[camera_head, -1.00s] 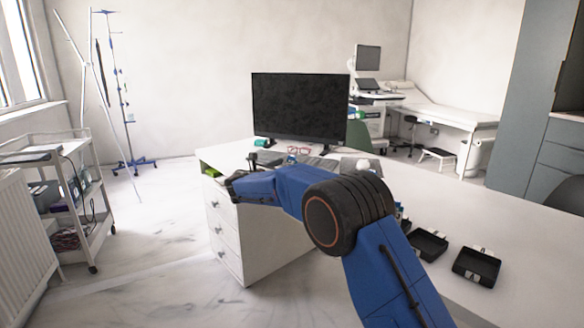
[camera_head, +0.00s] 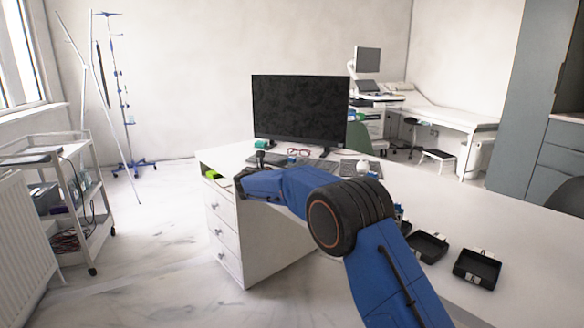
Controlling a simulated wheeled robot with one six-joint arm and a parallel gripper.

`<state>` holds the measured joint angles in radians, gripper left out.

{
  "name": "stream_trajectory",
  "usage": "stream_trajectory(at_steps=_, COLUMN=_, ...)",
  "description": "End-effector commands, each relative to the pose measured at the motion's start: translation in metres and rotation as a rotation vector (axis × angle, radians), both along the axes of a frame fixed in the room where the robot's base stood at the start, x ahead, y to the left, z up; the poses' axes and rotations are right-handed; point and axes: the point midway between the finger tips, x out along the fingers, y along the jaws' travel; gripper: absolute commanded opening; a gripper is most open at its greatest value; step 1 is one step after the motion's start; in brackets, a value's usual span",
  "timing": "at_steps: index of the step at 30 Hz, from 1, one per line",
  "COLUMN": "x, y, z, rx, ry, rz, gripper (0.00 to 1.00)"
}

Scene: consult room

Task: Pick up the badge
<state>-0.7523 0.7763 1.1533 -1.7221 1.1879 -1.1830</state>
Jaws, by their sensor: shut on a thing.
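My gripper (camera_head: 261,158) shows only as a small dark shape past the wrist of my blue arm, over the left end of the white desk (camera_head: 430,205), in front of the monitor. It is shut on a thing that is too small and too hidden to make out. I cannot pick out the badge anywhere in the view. My forearm and black elbow joint hide part of the desk top.
A black monitor (camera_head: 300,110) stands at the desk's back, with a keyboard (camera_head: 318,164) and red glasses (camera_head: 298,152) near it. Black trays (camera_head: 477,268) lie at the right front. A white trolley (camera_head: 75,160) stands left. Floor between trolley and desk is clear.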

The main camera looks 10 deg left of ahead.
Motion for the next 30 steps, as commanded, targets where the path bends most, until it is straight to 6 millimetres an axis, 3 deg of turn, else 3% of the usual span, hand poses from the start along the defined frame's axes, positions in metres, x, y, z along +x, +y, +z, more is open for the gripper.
stream_trajectory(at_steps=5, x=0.000, y=0.000, z=0.017, rx=0.002, ry=-0.002, rz=0.000, gripper=0.17)
stream_trajectory(at_steps=18, x=0.000, y=0.000, z=0.089, rx=0.002, ry=-0.003, rz=-0.001, gripper=0.17)
stream_trajectory(at_steps=30, x=-0.001, y=-0.002, z=0.101, rx=0.000, ry=0.000, rz=-0.003, gripper=0.17)
